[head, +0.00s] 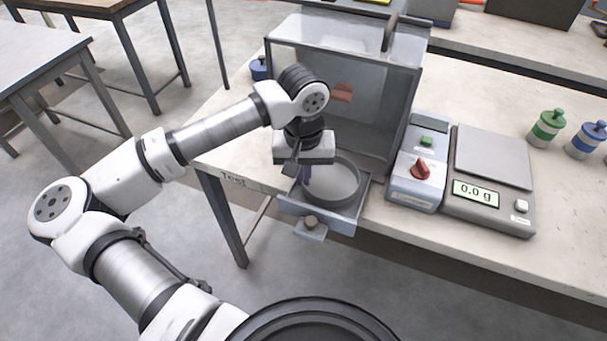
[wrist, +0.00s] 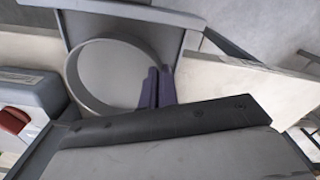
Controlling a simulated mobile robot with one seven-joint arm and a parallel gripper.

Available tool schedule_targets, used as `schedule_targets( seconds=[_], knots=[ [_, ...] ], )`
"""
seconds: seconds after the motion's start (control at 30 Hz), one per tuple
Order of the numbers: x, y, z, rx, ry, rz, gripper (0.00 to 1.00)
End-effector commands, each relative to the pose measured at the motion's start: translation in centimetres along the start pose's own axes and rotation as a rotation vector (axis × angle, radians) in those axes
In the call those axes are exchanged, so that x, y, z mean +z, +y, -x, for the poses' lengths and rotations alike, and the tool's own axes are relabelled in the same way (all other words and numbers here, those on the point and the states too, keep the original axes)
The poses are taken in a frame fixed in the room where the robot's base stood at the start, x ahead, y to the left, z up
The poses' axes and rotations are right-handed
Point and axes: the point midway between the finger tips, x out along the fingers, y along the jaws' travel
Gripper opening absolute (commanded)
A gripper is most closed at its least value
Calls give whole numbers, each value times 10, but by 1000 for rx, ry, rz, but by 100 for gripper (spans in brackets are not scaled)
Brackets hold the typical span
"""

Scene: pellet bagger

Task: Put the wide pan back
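The wide pan (head: 338,184) is a round grey pan with a low wall. It sits in the pulled-out drawer (head: 347,219) at the front of the clear-walled cabinet (head: 345,75). My gripper (head: 306,177) points down at the pan's left side in the head view. In the wrist view, the purple fingers of my gripper (wrist: 158,80) are close together at the rim of the wide pan (wrist: 105,72), one on each side of its wall. They look shut on it. The contact itself is partly hidden.
A control box with a red knob (head: 421,169) and a scale (head: 491,160) reading 0.0 g stand right of the drawer. Green (head: 547,126) and blue (head: 587,139) bottles stand farther right. The drawer overhangs the table's front edge, with open floor to the left.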

Motion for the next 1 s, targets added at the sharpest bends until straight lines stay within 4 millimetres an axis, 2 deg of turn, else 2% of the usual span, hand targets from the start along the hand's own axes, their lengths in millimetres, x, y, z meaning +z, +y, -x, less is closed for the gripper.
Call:
schedule_targets(
  seconds=[0.13, 0.57, 0.77, 1.0],
  knots=[
    [0, 0, -13, 0, 0, 0, 0],
    [0, 0, -19, -1, 1, 0, 0],
    [0, 0, -17, 0, 1, 0, 24],
    [0, 0, -16, -2, 1, 1, 24]
  ],
)
